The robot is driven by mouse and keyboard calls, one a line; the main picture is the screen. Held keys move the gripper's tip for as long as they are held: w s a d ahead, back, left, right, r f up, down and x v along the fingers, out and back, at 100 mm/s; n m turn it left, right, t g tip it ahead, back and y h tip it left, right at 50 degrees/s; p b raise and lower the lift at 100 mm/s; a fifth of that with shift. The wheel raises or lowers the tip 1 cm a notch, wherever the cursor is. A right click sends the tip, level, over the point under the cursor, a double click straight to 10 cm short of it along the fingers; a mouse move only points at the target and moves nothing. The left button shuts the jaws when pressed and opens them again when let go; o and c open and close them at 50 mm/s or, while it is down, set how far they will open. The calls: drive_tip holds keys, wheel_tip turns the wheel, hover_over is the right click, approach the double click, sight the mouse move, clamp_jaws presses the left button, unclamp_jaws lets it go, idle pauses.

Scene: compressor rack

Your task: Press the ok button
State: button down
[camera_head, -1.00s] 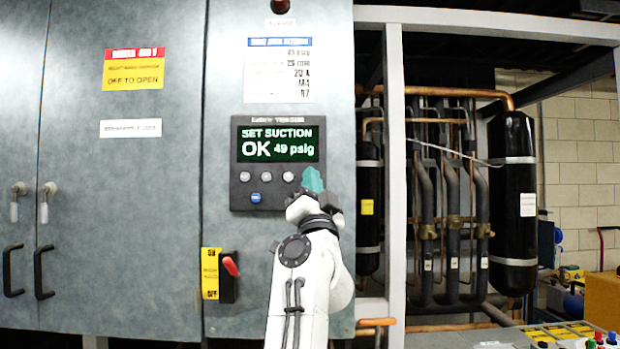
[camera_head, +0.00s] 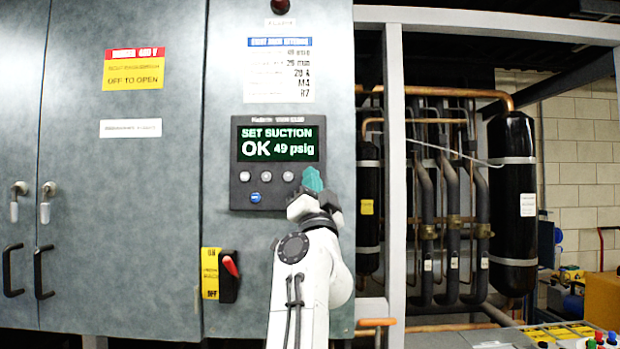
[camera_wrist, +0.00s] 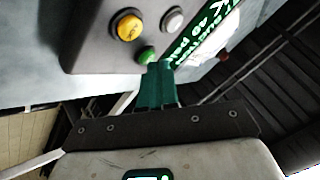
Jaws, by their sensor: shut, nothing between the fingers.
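My gripper (camera_head: 313,177) is shut and empty, with teal fingertips at the panel's lower right, hiding part of the button area. In the wrist view, its fingers (camera_wrist: 158,72) point at a green button (camera_wrist: 147,54). A yellow button (camera_wrist: 130,26) and a whitish button (camera_wrist: 172,20) are beyond. I cannot read which button is ok, or tell whether the fingertips touch the green one.
A red-handled switch (camera_head: 229,270) sticks out of the cabinet below the panel. A pale frame post (camera_head: 395,180) and black pipework (camera_head: 453,220) stand to the right.

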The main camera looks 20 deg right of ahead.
drive_tip(key=shift+w, duration=0.25)
drive_tip(key=shift+s, duration=0.1)
idle(0.5)
drive_tip(key=shift+s+a+p, duration=0.15)
drive_tip(key=shift+s+p, duration=0.15)
drive_tip(key=shift+s, duration=0.35)
drive_tip(key=shift+s+a+p, duration=0.25)
drive_tip(key=shift+s+p, duration=0.05)
drive_tip(key=shift+s, duration=0.5)
drive_tip(key=shift+s+a+p, duration=0.3)
drive_tip(key=shift+s, duration=0.5)
drive_tip(key=shift+s+a+p, duration=0.25)
drive_tip(key=shift+s+p, duration=0.05)
drive_tip(key=shift+s, duration=0.5)
